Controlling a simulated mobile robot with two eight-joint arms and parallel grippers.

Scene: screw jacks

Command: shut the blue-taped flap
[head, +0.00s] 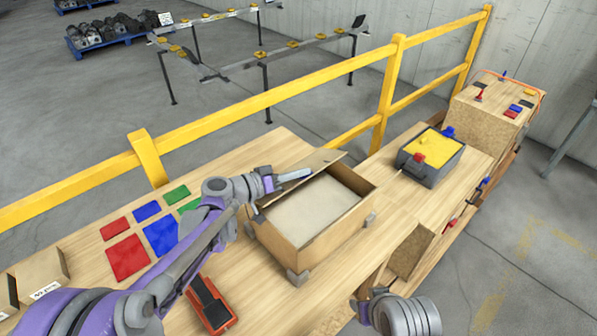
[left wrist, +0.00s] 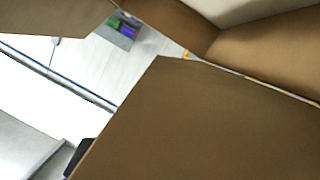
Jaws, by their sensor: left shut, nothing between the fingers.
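An open cardboard box (head: 318,232) with a pale inside stands on the wooden bench in the middle of the head view. A brown flap (head: 312,161) stands tilted at its back left edge. I can make out no blue tape on it. My left gripper (head: 298,174) is shut and empty, close to this flap; I cannot tell if it touches. In the left wrist view a large brown cardboard panel (left wrist: 205,125) fills the lower right, with the box's inner wall (left wrist: 270,55) behind it. My right gripper (head: 364,306) is partly in view at the bottom, its fingers unclear.
Red, blue and green plates (head: 160,236) lie left of the box, and an orange-and-black tool (head: 209,304) lies in front. A grey bin with yellow contents (head: 432,150) stands to the right. A yellow rail (head: 270,97) runs behind the bench. Bare bench lies between box and bin.

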